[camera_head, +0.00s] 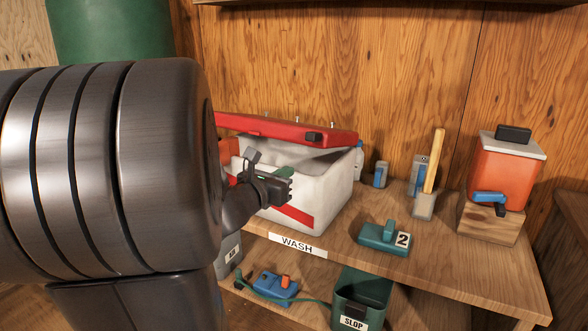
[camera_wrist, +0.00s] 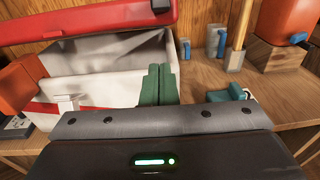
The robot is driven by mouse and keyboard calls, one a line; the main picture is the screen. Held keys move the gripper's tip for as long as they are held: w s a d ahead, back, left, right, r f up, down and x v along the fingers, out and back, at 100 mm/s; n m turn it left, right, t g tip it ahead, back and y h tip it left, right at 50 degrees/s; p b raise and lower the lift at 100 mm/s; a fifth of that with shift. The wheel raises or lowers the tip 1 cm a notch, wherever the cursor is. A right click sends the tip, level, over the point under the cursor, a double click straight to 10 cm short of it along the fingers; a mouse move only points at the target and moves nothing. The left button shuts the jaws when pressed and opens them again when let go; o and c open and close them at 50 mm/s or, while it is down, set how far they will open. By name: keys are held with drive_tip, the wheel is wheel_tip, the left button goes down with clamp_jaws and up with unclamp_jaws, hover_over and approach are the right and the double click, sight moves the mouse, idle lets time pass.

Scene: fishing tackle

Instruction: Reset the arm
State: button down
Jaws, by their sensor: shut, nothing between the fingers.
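My gripper (camera_head: 283,174) is in front of the near side of a white cooler box (camera_head: 333,190), at about the height of its rim. In the wrist view its two green fingers (camera_wrist: 158,84) are pressed together with nothing between them. The cooler also shows in the wrist view (camera_wrist: 105,92), with its red lid (camera_head: 285,128) raised and the grey inside partly visible. My arm's large dark links fill the left of the head view and hide the cooler's left side. I cannot tell whether the fingers touch the cooler.
The wooden bench (camera_head: 440,262) has a "WASH" label (camera_head: 297,245) on its front edge. On it are a teal block marked 2 (camera_head: 383,240), a wooden-handled tool (camera_head: 433,165) and an orange container (camera_head: 503,175) on a wooden block. Below are a green "SLOP" bin (camera_head: 361,295) and a blue device (camera_head: 274,287).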

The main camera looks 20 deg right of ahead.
drive_tip(key=shift+v, duration=0.85)
drive_tip(key=w+d+r+p, duration=0.3)
drive_tip(key=w+d+p, duration=0.2)
drive_tip(key=d, duration=0.4)
drive_tip(key=shift+w, duration=0.9)
